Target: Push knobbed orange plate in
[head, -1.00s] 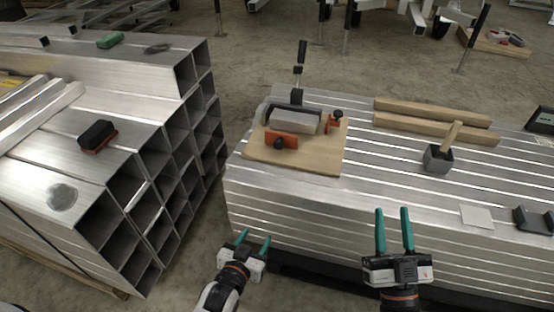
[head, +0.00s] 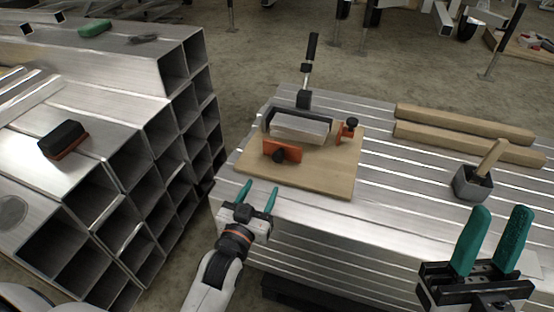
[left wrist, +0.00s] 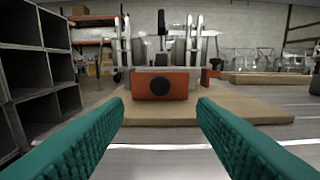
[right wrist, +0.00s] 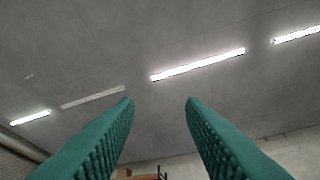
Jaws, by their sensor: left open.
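The orange plate with a black knob (head: 283,150) stands upright at the front of a metal block (head: 299,129) on a wooden board (head: 325,175). In the left wrist view the orange plate (left wrist: 160,86) is straight ahead, centred between the fingers and apart from them. My left gripper (head: 260,190) is open and empty at the front edge of the board, short of the plate. My right gripper (head: 492,240) is open and empty at the right front, pointing upward.
A second orange piece with a black knob (head: 348,132) sits right of the block. A black-handled clamp (head: 307,75) rises behind it. Stacked square tubes (head: 120,170) stand at left.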

